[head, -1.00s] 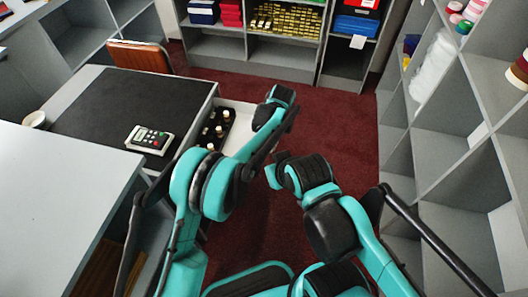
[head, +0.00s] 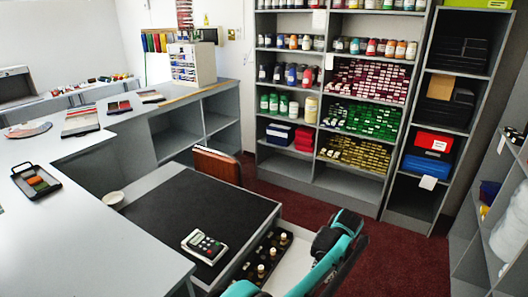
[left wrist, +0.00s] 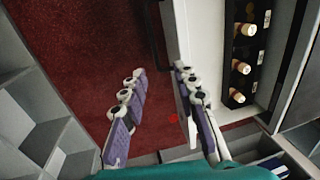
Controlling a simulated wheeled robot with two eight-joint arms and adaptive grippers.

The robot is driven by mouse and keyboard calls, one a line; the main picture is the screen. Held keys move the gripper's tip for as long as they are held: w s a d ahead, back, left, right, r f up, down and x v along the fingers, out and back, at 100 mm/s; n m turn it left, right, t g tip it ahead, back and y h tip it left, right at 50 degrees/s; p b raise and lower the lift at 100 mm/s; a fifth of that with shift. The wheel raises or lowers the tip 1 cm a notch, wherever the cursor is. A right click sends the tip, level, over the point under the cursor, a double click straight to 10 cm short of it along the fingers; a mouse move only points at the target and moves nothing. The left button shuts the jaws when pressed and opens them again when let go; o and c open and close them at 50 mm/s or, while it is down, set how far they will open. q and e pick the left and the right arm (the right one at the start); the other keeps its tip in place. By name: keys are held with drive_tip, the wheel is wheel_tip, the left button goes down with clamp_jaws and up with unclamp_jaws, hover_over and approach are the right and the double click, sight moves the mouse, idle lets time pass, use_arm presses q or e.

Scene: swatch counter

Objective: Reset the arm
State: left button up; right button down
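My left arm (head: 335,250) shows in teal and black at the bottom of the head view, beside an open drawer. In the left wrist view my left gripper (left wrist: 160,75) has its purple-padded fingers apart, with nothing held between them. The fingers are near the white drawer front (left wrist: 183,30); I cannot tell whether they touch it. My left fingers are not clear in the head view. My right arm and gripper are in neither current view.
The open drawer holds a black tray with several bottles (head: 262,268). Tall shelves (head: 305,170) line the back. Red carpet (head: 390,260) lies clear at right.

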use_arm(q)
drive_tip(key=s+a+r+n+t+h, duration=0.1)
drive_tip(key=a+r+n, duration=0.1)
drive_tip(key=a+r, duration=0.7)
drive_tip(key=s+a+r+n+t+h, duration=0.15)
drive_tip(key=a+r, duration=0.35)
drive_tip(key=a, duration=0.9)
drive_tip(key=s+a+f+n+t, duration=0.2)
drive_tip(key=s+a+n+t, duration=0.1)
drive_tip(key=s+a, duration=1.4)
drive_tip(key=shift+s+a+f+y, duration=0.25)
drive_tip(key=shift+a+f+y, duration=0.15)
drive_tip(key=shift+a, duration=0.55)
